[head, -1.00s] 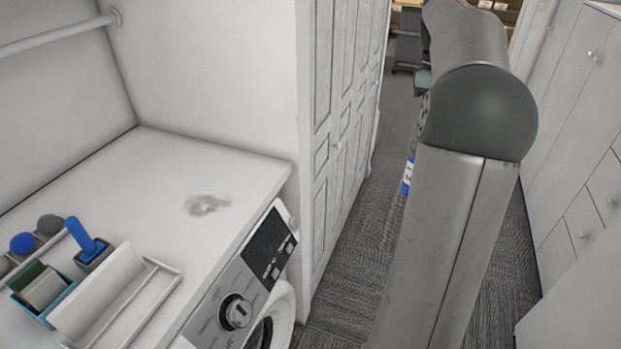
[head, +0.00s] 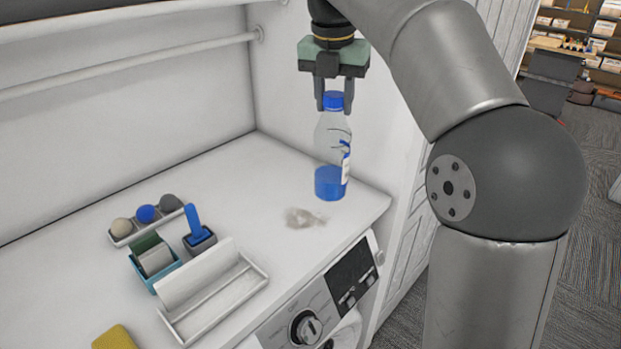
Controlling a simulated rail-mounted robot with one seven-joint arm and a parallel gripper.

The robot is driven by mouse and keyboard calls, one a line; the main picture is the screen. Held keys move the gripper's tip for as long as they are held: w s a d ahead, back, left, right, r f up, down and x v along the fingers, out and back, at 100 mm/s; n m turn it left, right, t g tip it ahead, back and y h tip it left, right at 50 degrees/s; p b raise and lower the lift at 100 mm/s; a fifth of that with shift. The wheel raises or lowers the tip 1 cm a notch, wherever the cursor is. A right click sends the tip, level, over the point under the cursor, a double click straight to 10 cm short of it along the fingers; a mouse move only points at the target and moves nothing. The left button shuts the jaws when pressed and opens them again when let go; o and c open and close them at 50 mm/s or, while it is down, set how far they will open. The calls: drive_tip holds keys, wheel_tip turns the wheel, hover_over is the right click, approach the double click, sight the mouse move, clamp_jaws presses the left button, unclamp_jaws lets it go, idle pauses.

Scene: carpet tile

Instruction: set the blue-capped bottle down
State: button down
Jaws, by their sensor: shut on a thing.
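The blue-capped bottle (head: 332,150) is clear, with a white and blue label and blue liquid in its lower part. It hangs upright below my gripper (head: 333,100), which is shut on it around the blue cap. The bottle is over the back right part of the white countertop (head: 262,200). I cannot tell whether its base touches the counter or is a little above it. A greyish stain (head: 305,217) lies on the counter just left of and in front of the bottle's base.
Left of the bottle stand a tray of balls (head: 145,214), a teal box (head: 154,262), a grey holder with a blue-handled tool (head: 199,237) and a white rack (head: 215,298). A yellow sponge (head: 114,338) lies front left. A rail (head: 130,68) runs along the back wall.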

drive_tip(key=w+d+f+p, duration=0.4)
drive_tip(key=w+f, duration=0.8)
drive_tip(key=shift+w+d+f+p, duration=0.2)
drive_tip(key=shift+f+p, duration=0.1)
drive_tip(key=shift+f, duration=0.1)
drive_tip(key=c, duration=0.9)
unclamp_jaws()
